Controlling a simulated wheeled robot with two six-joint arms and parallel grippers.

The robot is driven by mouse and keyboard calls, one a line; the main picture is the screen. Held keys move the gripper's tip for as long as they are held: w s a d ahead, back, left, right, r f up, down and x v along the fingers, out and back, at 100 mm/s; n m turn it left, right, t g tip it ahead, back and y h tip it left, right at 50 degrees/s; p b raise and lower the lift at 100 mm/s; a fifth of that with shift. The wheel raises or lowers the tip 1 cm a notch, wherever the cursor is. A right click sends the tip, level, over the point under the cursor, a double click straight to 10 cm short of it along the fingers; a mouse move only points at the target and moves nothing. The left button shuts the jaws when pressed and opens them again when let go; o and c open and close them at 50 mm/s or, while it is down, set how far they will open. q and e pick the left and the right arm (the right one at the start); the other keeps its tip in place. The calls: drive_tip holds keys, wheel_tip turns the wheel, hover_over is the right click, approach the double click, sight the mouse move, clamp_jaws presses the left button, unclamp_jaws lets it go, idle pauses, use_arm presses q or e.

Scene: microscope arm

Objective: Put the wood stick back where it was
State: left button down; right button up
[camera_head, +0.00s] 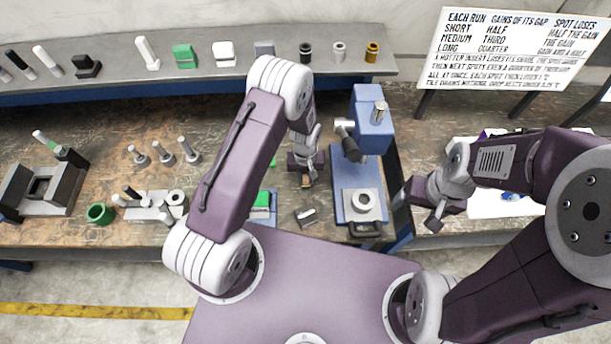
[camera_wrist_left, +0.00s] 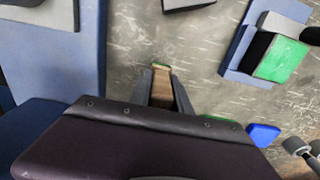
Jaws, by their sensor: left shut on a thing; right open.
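My left gripper (camera_head: 306,180) is shut on the wood stick, low over the workbench just left of the blue microscope-like stand. In the left wrist view the wood stick (camera_wrist_left: 161,88) shows as a brown piece between the two fingers (camera_wrist_left: 162,92). A small green patch shows at its far end; I cannot tell whether it belongs to the stick. I cannot tell whether the stick touches the bench. My right gripper (camera_head: 434,216) is open and empty at the right, beyond the stand.
The blue stand (camera_head: 372,135) rises close right of my left gripper. A blue holder with a green top (camera_head: 262,200) and a small grey block (camera_head: 306,217) lie nearby. Metal fixtures (camera_head: 150,205) and a green ring (camera_head: 101,213) are at left. A grey shelf (camera_head: 215,75) runs behind.

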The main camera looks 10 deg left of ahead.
use_arm(q)
drive_tip(key=shift+f, duration=0.2)
drive_tip(key=c, duration=1.2)
unclamp_jaws()
drive_tip(key=shift+s+r, duration=0.1)
drive_tip(key=shift+r, duration=0.1)
drive_tip(key=shift+r, duration=0.2)
wheel_tip(320, 180, up, 12)
drive_tip(key=shift+f+b, duration=0.1)
drive_tip(key=shift+b, duration=1.1)
drive_tip(key=s+a+r+m, duration=0.1)
drive_tip(key=s+a+r, duration=0.1)
drive_tip(key=s, duration=0.3)
drive_tip(key=s+a+r+m+t, duration=0.1)
drive_tip(key=s+a+r, duration=0.1)
drive_tip(key=s+r, duration=0.15)
drive_tip(key=s+a+r+m, duration=0.1)
drive_tip(key=s+a+r, duration=0.1)
drive_tip(key=s, duration=0.3)
wheel_tip(320, 180, down, 7)
drive_tip(key=b, duration=0.6)
drive_tip(key=shift+w+r, duration=0.2)
drive_tip(key=shift+w, duration=0.05)
